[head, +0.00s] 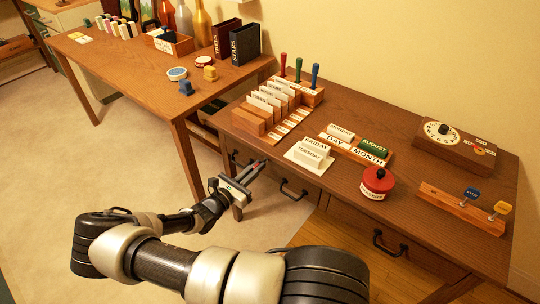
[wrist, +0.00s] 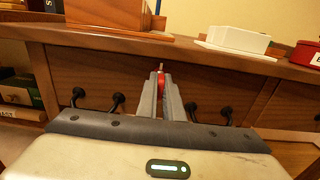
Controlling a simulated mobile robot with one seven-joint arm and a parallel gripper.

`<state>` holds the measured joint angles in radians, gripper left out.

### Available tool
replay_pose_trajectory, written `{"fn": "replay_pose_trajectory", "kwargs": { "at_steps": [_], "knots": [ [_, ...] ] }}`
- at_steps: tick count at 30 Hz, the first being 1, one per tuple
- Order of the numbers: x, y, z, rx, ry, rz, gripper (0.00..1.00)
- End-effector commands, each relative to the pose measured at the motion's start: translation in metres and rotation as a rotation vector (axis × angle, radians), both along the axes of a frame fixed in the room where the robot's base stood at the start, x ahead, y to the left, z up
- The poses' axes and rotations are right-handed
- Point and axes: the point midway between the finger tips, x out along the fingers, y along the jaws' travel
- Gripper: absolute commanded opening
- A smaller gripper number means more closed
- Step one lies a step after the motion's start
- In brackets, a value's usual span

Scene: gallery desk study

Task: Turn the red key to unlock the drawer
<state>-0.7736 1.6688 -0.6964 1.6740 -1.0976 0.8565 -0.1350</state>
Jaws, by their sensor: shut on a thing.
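My gripper (head: 253,171) is shut on the red key (wrist: 160,82). In the wrist view the key's red head sits between the fingertips, and a short bit of metal shows beyond it. The key points at the upper part of the desk's drawer front (wrist: 132,72). I cannot tell whether its tip is in a keyhole or just in front of one, as no keyhole shows clearly. In the head view the gripper is before the desk's left front, near a dark drawer handle (head: 292,190). The drawer looks closed.
On the desk top (head: 330,105) stand a card-file rack (head: 270,105), cream blocks (head: 309,153), a red round container (head: 377,183) and a dial box (head: 455,143). A wooden holder (head: 460,209) carries blue and yellow keys.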

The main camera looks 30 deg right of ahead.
Motion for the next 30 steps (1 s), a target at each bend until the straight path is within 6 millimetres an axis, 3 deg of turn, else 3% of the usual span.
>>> {"fn": "replay_pose_trajectory", "kwargs": {
  "at_steps": [16,24,30],
  "knots": [
    [0.0004,-0.0018,0.0045,-0.01,-0.009,-0.002,0.0],
    [0.0005,-0.0016,0.0046,0.075,-0.242,0.0,0.0],
    [0.0003,-0.0016,0.004,0.081,-0.254,-0.001,0.0]
  ]
}}
